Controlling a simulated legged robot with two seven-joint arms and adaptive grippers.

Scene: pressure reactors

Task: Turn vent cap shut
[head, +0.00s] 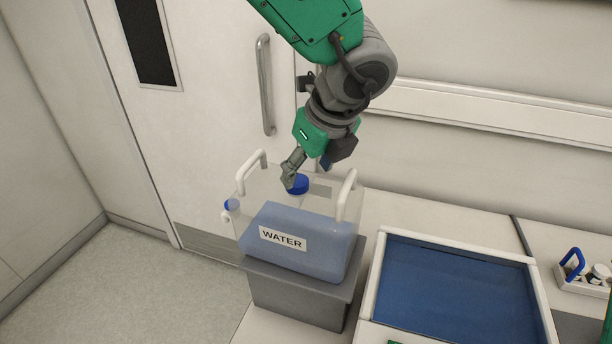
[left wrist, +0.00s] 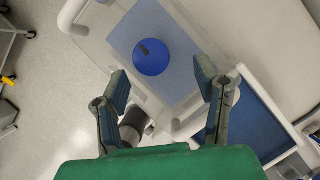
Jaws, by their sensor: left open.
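A clear water container (head: 349,206) labelled WATER stands on a grey stand (head: 287,295). It is partly filled with bluish liquid. A round blue cap (head: 298,185) sits on its top; it also shows in the left wrist view (left wrist: 152,57), with a small dark mark on it. I cannot tell for certain which is the vent cap. My left gripper (head: 309,169) is open above the top cap. In the left wrist view its fingers (left wrist: 162,84) are spread, with the cap beyond their tips. My right gripper is out of view.
White handles (head: 346,196) rise from the container near the gripper. A blue tray (head: 455,285) with a white rim lies to the right. A small rack (head: 583,275) with bottles stands at far right. A door with a handle (head: 264,85) is behind.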

